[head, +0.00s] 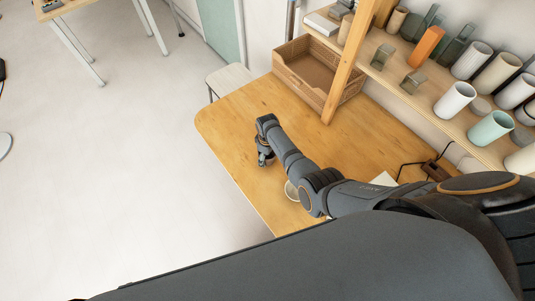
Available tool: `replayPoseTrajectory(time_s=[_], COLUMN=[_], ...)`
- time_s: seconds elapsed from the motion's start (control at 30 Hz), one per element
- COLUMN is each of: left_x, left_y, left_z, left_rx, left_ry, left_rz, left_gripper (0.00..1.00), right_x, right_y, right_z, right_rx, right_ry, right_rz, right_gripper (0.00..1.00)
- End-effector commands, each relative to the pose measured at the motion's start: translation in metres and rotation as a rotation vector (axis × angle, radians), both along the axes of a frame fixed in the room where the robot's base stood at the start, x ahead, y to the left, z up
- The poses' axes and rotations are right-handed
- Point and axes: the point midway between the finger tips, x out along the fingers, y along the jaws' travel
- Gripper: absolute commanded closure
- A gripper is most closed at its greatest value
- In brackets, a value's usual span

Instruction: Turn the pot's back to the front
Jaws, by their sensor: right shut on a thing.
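My right gripper (265,160) is low over the wooden table (235,125), near its left edge. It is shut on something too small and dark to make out. A pale round thing (290,191) sits on the table beside my right forearm, which hides part of it. I cannot tell whether it is the pot, and no pot shows clearly on the table. My left gripper is not in view.
A shelf (400,95) behind holds several cups, vases and an orange block (425,46). A white stool (230,78) stands beyond the table. The table's left part is clear.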

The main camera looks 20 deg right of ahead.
Motion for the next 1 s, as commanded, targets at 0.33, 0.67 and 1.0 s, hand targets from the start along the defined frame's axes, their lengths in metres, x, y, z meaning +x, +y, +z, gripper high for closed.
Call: replayPoseTrajectory(time_s=[0.33,0.67,1.0], left_x=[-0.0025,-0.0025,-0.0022], left_y=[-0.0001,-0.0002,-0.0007], left_z=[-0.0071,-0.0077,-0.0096], left_rx=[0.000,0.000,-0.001], left_ry=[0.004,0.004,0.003], left_rz=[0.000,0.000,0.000], left_gripper=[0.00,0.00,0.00], right_x=[0.0008,0.0008,0.0007], right_y=[0.0000,0.0002,0.0001], right_z=[-0.0075,-0.0083,-0.0109], right_rx=[0.000,0.000,0.000], right_ry=[-0.001,-0.001,-0.001], right_rz=[-0.003,-0.004,-0.004], right_gripper=[0.71,0.71,0.14])
